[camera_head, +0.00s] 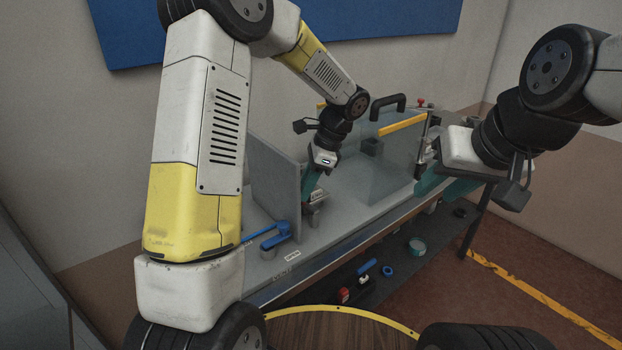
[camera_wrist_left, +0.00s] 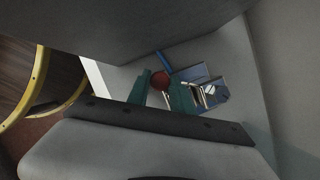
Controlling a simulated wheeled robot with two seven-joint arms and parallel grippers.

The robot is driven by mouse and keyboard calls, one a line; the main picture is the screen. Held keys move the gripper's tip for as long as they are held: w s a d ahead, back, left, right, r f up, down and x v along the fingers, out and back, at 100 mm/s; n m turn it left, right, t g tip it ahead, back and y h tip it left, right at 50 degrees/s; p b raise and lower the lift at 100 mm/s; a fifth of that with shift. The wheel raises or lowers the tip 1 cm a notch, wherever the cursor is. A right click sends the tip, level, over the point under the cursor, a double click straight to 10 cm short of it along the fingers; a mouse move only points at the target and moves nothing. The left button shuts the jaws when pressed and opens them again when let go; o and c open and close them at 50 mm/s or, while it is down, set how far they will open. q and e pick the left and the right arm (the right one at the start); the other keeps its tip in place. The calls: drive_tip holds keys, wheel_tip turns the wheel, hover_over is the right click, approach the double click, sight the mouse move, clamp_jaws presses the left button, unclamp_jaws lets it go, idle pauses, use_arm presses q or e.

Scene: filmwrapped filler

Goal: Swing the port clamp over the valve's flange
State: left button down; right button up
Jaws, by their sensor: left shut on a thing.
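My left gripper (camera_head: 310,193) reaches down behind a grey upright panel, over the grey bench top. In the left wrist view its teal fingers (camera_wrist_left: 162,92) are shut on a dark red round knob (camera_wrist_left: 160,81). I cannot tell whether this knob belongs to the port clamp. A grey metal fitting (camera_head: 315,217), perhaps the valve or its flange, stands just below the gripper in the head view. A blue lever (camera_head: 268,233) lies left of it on the bench. My right gripper (camera_head: 432,184) is beside the clear panel; its fingertips are mostly hidden.
A grey upright panel (camera_head: 273,178) stands left of my left gripper. A clear panel (camera_head: 385,165) with a yellow top edge and a black handle (camera_head: 387,104) stands to the right.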

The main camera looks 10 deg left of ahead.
use_arm(q)
drive_tip(key=shift+w+d+m+t, duration=0.15)
drive_tip(key=shift+m+t, duration=0.1)
drive_tip(key=shift+m, duration=0.3)
drive_tip(key=shift+w+d+m+t, duration=0.1)
drive_tip(key=shift+m+t, duration=0.15)
drive_tip(key=shift+m, duration=0.3)
drive_tip(key=c, duration=1.2)
unclamp_jaws()
drive_tip(key=shift+o, duration=0.2)
